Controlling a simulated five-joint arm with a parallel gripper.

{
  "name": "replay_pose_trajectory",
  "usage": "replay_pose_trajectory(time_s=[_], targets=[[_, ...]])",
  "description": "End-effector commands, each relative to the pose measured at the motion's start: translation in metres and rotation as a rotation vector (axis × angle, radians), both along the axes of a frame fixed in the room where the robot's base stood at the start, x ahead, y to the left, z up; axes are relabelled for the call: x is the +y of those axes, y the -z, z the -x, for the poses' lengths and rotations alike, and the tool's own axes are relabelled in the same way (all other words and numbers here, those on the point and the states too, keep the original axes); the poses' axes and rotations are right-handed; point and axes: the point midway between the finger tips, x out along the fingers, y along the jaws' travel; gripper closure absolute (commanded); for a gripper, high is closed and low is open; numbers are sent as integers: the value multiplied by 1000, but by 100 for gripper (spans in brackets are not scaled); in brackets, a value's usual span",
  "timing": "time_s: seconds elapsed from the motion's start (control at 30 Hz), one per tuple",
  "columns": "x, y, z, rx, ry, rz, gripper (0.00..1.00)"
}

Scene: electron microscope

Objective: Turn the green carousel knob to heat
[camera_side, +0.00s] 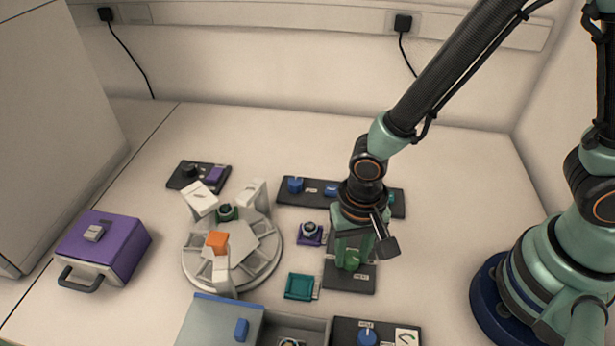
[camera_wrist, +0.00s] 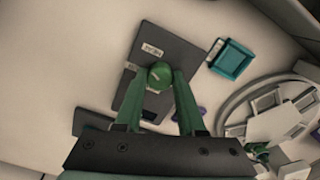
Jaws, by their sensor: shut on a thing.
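The green carousel knob (camera_side: 352,259) stands on a dark panel (camera_side: 350,279) with small white labels, right of the carousel (camera_side: 266,275). In the wrist view the knob (camera_wrist: 160,75) sits between the tips of my gripper (camera_wrist: 160,82), and a white label lies just beyond it on the panel (camera_wrist: 150,40). My gripper (camera_side: 350,256) points down over the panel in the side view and is shut on the knob. The fingers partly hide the knob, and I cannot tell which way it points.
A teal square tray (camera_side: 300,287) and a small purple holder (camera_side: 310,238) lie left of the panel. A dark strip with blue knobs (camera_side: 296,185) is behind. A grey-blue box (camera_side: 222,322) and another panel (camera_side: 372,330) are in front. A purple box (camera_side: 105,240) stands far left.

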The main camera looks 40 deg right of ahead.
Motion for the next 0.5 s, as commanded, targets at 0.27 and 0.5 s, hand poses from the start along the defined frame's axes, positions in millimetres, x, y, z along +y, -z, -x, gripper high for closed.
replay_pose_trajectory(time_s=[0.27,0.5], targets=[[0,-1,0,0,244,0,100],[0,-1,0,0,400,0,100]])
